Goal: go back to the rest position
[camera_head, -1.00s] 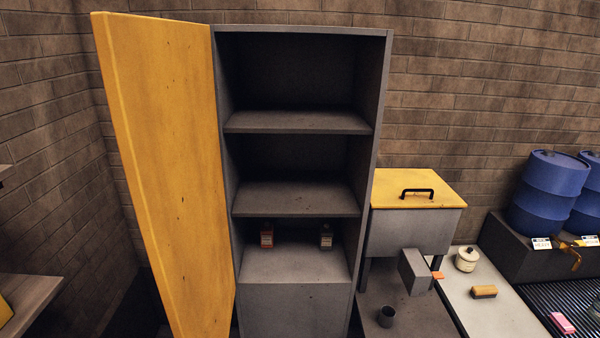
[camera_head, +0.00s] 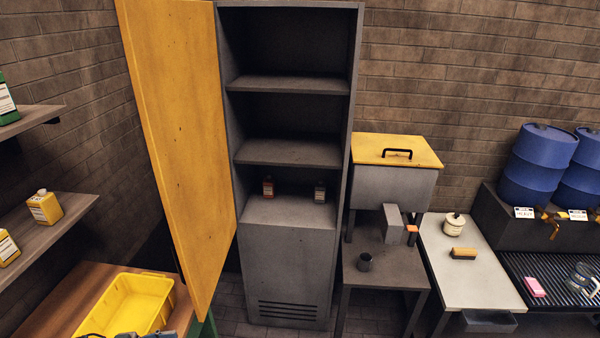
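Neither of my grippers can be made out in the head view. A small grey shape at the bottom left edge, by the yellow bin (camera_head: 171,291), is cut off and I cannot tell what it is. The tall grey cabinet (camera_head: 288,248) stands in the middle with its yellow door (camera_head: 185,150) swung open to the left. The upper shelves are empty.
Wall shelves (camera_head: 75,212) with bottles are at left, above a wooden bench (camera_head: 92,302).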

